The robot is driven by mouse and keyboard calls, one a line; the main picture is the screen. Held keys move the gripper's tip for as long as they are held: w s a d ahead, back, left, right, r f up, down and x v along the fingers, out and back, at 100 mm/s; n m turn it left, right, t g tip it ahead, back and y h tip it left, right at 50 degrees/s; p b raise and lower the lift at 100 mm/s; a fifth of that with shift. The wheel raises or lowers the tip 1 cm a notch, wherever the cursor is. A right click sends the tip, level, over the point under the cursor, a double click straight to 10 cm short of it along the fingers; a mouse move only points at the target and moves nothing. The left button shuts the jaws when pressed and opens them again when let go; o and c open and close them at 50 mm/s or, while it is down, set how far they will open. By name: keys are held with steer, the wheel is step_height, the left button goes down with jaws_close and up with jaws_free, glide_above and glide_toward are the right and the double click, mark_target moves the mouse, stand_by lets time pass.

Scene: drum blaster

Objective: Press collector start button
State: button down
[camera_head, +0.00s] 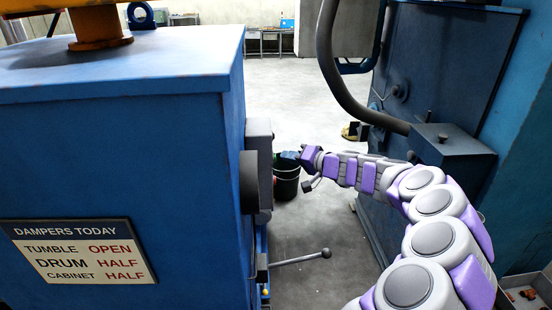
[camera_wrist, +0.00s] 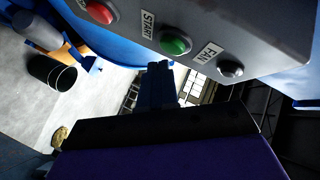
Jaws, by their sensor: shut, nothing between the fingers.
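In the wrist view a grey control box (camera_wrist: 262,25) carries a green button (camera_wrist: 176,43) beside a START label. A red button (camera_wrist: 101,12) is to its left and a grey button (camera_wrist: 230,68) by a FAN label to its right. My gripper (camera_wrist: 160,70) is shut and empty, its tips just below the green button in the picture; I cannot tell whether they touch the box. In the head view my gripper (camera_head: 289,155) reaches left toward a grey box (camera_head: 260,138) on the blue cabinet's side. The button faces are hidden there.
The blue cabinet (camera_head: 120,150) with a dampers sign (camera_head: 80,251) fills the left. A lever (camera_head: 300,259) sticks out low from it. A dark bucket (camera_head: 286,185) stands on the floor behind my gripper. A blue machine (camera_head: 445,75) with a thick hose (camera_head: 335,80) bounds the right.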

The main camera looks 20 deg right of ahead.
steer(key=shift+d, duration=0.15)
steer(key=d, duration=0.1)
steer(key=s+d, duration=0.1)
steer(key=d, duration=0.2)
steer(key=shift+s+d, duration=0.25)
steer(key=shift+d, duration=0.1)
stand_by(0.4)
stand_by(0.5)
